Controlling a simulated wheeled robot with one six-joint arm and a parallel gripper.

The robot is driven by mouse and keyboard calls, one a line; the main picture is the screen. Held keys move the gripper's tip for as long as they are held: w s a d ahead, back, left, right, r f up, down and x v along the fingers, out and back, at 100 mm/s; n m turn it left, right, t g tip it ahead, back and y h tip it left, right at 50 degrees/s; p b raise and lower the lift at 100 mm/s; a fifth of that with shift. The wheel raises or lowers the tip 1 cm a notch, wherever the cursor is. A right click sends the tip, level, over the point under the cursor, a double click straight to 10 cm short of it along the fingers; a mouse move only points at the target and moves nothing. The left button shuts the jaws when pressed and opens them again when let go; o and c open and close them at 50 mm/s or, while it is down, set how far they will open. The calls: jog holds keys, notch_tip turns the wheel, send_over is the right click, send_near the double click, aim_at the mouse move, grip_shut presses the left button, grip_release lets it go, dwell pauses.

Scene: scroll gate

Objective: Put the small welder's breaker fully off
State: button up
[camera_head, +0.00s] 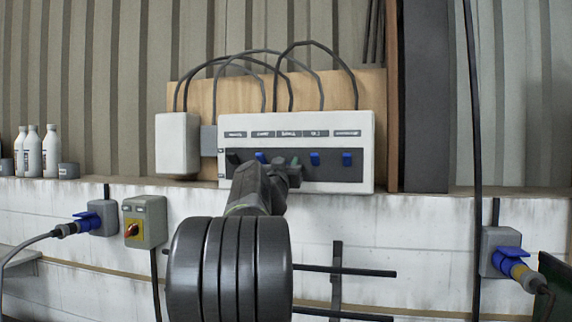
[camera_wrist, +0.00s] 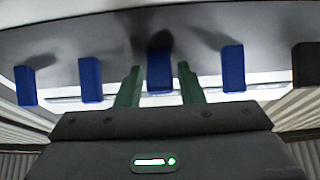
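A white breaker box (camera_head: 367,150) hangs on a wooden board, with a dark strip carrying a row of switches under small labels. The label print is too small to read surely, so I cannot tell which is the small welder's. My gripper (camera_head: 292,162) is at the middle switch and hides most of it in the head view. In the wrist view my gripper (camera_wrist: 160,90) is open, its green fingers either side of a blue lever (camera_wrist: 160,70), with small gaps. More blue levers (camera_head: 315,159) (camera_head: 347,159) (camera_head: 260,157) flank it. The leftmost switch (camera_head: 233,158) is black.
Neighbouring levers (camera_wrist: 90,80) (camera_wrist: 233,68) stand close outside my fingers. A grey-white box (camera_head: 177,143) adjoins the panel on the left. Black cables (camera_head: 300,44) loop above it. A rotary switch box (camera_head: 145,222) and blue plugs are lower on the wall. Bottles (camera_head: 50,150) stand on the ledge.

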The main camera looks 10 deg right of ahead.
grip_shut()
jog(key=shift+f+b, duration=0.1)
jog(key=shift+b, duration=0.2)
